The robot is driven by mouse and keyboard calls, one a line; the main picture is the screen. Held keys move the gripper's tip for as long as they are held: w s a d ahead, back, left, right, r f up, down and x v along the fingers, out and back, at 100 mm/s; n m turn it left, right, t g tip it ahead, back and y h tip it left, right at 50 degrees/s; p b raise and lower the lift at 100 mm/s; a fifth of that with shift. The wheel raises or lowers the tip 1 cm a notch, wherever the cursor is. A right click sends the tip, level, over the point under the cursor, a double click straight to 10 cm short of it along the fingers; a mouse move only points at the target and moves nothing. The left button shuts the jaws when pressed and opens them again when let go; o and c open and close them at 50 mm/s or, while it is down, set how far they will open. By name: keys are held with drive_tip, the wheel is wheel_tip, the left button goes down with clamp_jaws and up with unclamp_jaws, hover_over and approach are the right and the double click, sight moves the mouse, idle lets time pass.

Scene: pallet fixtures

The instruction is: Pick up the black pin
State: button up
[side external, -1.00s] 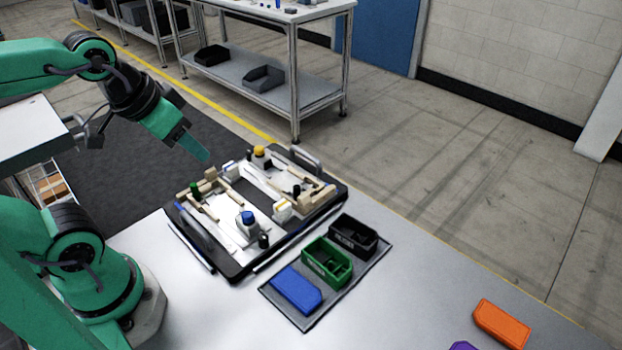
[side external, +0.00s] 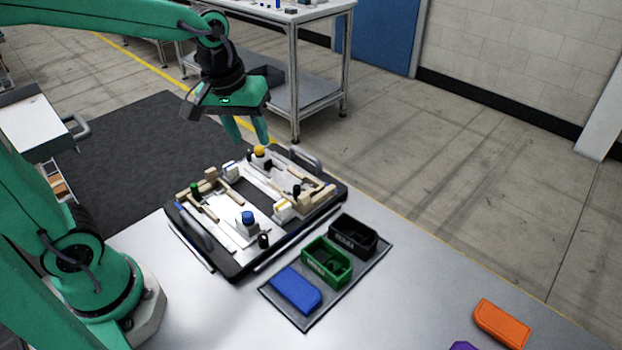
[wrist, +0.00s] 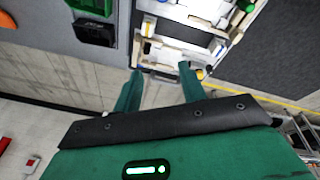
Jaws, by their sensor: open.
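My gripper (side external: 250,142) is open and empty, above the back part of the dark pallet (side external: 236,270) in the side view. In the wrist view its two green fingers (wrist: 160,67) stand apart. One small black pin (side external: 297,190) stands on the pallet's right side, below and right of my fingers. Another dark, upright piece (side external: 264,241) stands at the pallet's front edge, near the blue-topped block (side external: 248,223). In the wrist view a small black piece (wrist: 147,47) shows just beyond the left finger; I cannot tell for certain which one it is.
The pallet also carries a yellow-topped block (side external: 260,153), a green-topped piece (side external: 195,190) and light rails. A raised handle (side external: 305,158) stands at its back right. Black (side external: 353,238) and green (side external: 326,262) bins and a blue block (side external: 296,290) sit on a mat in front.

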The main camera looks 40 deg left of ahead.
sight(297, 186)
drive_tip(key=w+d+f+n+g, duration=0.1)
drive_tip(key=w+f, duration=0.2)
drive_tip(key=w+d+f+n, duration=0.1)
drive_tip(key=w+f+n, duration=0.1)
drive_tip(key=w+f, duration=0.1)
drive_tip(key=w+f+n+g, duration=0.1)
drive_tip(key=w+f+n, duration=0.1)
drive_tip(key=w+f, duration=0.1)
drive_tip(key=shift+d+g, duration=0.3)
drive_tip(key=shift+d, duration=0.1)
drive_tip(key=shift+a+f, duration=0.15)
drive_tip(key=shift+f, duration=3.75)
clamp_jaws()
